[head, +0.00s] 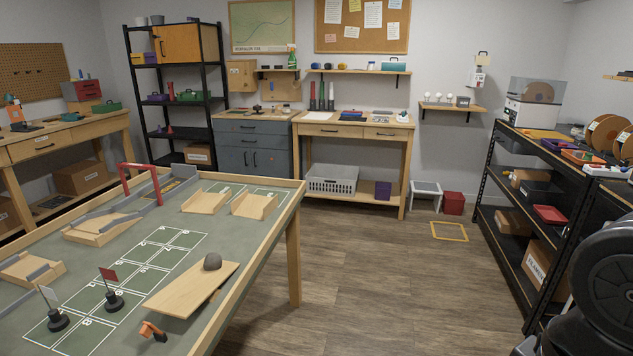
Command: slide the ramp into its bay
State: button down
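A wide course table (283,232) with a green-grey top and pale wooden rim stands at the left. On it, a flat pale wooden ramp board (172,291) lies tilted, with a dark grey rock (212,262) on its far end. White-outlined bays (147,278), some numbered, are marked on the table top left of the board. Other small wooden ramps (205,201) and (254,206) sit near the far edge; more pieces stand at the left. Which ramp the task means, I cannot tell. My gripper is not visible; black parts of my arm show at the lower right.
Two flag markers (112,300) and (57,320) stand on black bases among the bays. A small orange-and-black item (153,331) lies near the board's front end. A red gate (141,170) stands farther back.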

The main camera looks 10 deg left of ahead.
aim_at(247, 204)
jog(key=i, duration=1.8)
jog(key=i+u, duration=0.3)
jog(key=i, duration=0.15)
jog(key=i+l+u, duration=0.1)
jog(key=i+u, duration=0.25)
jog(key=i+j+u, duration=0.1)
jog(key=i+u, duration=0.25)
jog(key=i+j+u, duration=0.1)
jog(key=u, duration=0.3)
jog(key=i+u, duration=0.5)
